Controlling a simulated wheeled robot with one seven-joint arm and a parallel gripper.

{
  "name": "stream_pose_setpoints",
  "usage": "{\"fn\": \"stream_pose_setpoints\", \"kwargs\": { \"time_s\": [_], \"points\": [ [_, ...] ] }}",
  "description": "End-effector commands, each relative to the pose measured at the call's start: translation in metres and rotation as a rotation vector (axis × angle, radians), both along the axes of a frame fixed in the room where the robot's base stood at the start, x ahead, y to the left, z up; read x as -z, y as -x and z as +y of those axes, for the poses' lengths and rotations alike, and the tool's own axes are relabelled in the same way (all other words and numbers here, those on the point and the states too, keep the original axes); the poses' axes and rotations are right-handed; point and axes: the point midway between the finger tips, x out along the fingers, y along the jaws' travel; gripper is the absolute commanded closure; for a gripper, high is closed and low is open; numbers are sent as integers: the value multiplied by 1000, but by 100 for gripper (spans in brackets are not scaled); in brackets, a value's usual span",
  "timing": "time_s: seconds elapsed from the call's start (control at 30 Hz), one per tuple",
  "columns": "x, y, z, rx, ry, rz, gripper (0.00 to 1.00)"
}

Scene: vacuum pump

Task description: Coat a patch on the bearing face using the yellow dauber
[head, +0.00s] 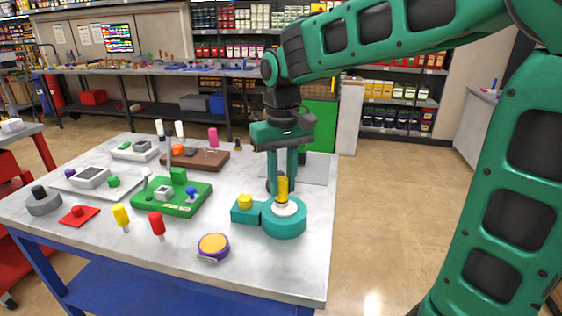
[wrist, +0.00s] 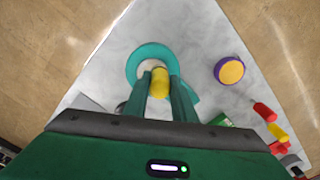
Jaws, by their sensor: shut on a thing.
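My gripper (head: 282,186) points down and is shut on the yellow dauber (head: 283,189), a short upright cylinder. In the wrist view the yellow dauber (wrist: 160,83) shows between the fingertips. It is over the round teal housing (head: 284,231), which has a pale face (head: 292,210) inside its ring; this looks like the bearing face. The dauber's lower end meets the pale face in the picture, but I cannot tell whether it touches. No coated patch can be made out.
A teal block with a yellow cap (head: 245,202) adjoins the housing. A purple dish with an orange-yellow top (head: 213,246) is near the front edge. A yellow-handled piece (head: 121,216) and a red one (head: 157,224) stand left, before a green fixture (head: 178,198). The table's right front is clear.

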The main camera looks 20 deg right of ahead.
Motion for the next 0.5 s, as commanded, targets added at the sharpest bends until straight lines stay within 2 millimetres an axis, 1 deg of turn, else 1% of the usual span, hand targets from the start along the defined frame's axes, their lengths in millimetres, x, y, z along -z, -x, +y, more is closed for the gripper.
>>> {"fn": "stream_pose_setpoints", "kwargs": {
  "time_s": [0.1,0.5],
  "points": [
    [-12,0,-3,4,0,-2,99],
    [-48,0,-4,7,0,-2,99]
  ]
}}
